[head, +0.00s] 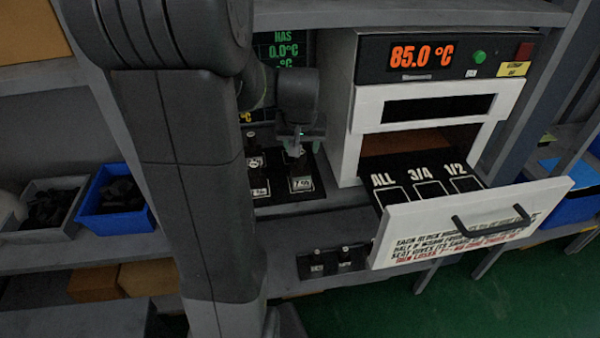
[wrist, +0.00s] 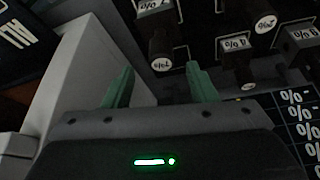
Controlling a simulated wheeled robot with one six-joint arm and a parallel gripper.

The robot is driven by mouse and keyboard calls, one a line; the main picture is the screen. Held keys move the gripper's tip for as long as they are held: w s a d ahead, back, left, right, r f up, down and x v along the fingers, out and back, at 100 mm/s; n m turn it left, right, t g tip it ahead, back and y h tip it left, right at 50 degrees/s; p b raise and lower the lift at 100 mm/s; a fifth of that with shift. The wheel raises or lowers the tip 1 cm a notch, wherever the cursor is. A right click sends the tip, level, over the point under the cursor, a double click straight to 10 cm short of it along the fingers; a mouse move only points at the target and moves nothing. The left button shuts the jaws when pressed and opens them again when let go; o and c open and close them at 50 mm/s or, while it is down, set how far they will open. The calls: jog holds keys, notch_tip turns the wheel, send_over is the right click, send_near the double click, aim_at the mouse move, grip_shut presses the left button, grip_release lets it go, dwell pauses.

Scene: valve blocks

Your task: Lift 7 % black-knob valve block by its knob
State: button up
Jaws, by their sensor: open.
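A black valve block with a white label (head: 301,183) that seems to read 7 % stands on the dark board under my gripper (head: 297,148). Its knob is partly hidden by the gripper in the head view. In the wrist view, a dark-knobbed block (wrist: 160,43) with a white tag lies ahead, roughly in line with the gap of my gripper (wrist: 160,85); this seems to be the same block. The two green fingers are apart, with nothing between them. I cannot tell whether they touch the knob.
Another labelled block (head: 258,191) stands close on the left; more blocks (wrist: 237,45) show in the wrist view. A white oven (head: 342,130) reading 85.0 °C and its open drawer (head: 475,222) stand close on the right. A blue bin (head: 113,222) is far left.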

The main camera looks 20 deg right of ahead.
aim_at(301, 168)
jog(key=shift+x, duration=2.8)
jog(key=shift+s+a, duration=0.1)
jog(key=shift+a, duration=0.1)
grip_shut()
